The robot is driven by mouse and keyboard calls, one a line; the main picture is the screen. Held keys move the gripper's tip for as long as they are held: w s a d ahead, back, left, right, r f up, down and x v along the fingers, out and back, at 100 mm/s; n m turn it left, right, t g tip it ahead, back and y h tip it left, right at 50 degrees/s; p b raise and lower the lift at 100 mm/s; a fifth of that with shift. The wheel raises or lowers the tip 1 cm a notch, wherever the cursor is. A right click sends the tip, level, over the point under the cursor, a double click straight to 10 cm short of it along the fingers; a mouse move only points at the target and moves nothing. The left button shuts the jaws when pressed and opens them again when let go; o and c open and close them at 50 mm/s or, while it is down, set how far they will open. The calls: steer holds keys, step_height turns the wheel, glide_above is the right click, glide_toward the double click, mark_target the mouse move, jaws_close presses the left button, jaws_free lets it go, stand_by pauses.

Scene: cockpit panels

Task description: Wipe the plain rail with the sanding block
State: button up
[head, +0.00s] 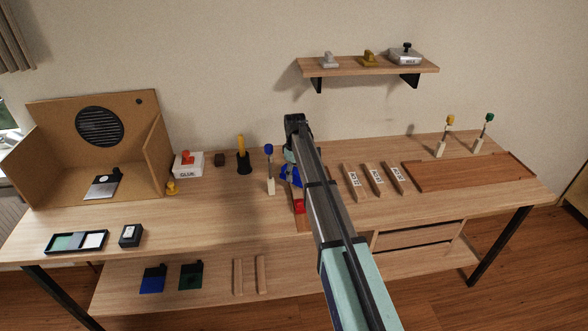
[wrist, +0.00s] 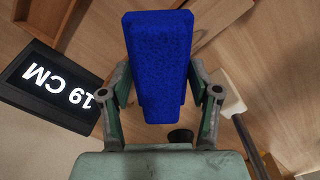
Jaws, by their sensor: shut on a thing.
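My gripper (wrist: 160,105) is shut on a bright blue block with a rough face, which I take as the sanding block (wrist: 158,50). In the head view the blue block (head: 290,175) shows beside my arm, above the middle of the bench. A wooden strip (head: 304,223), partly hidden by my arm, lies just in front of it with a red piece (head: 299,206) on it. No label shows on its visible part; I cannot tell whether it is the plain rail. Two unlabelled wooden strips (head: 238,276) lie on the lower shelf. Contact between block and wood cannot be told.
A stand with a blue knob (head: 270,180) is close left of my gripper. A black plate reading 19 CM (wrist: 60,88) shows in the wrist view.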

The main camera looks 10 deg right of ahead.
mark_target(297, 190)
steer(key=s, duration=0.6)
steer(key=shift+s+a, duration=0.1)
steer(key=shift+s, duration=0.15)
step_height(297, 190, up, 8)
steer(key=p, duration=0.4)
steer(key=shift+w, duration=0.1)
stand_by(0.4)
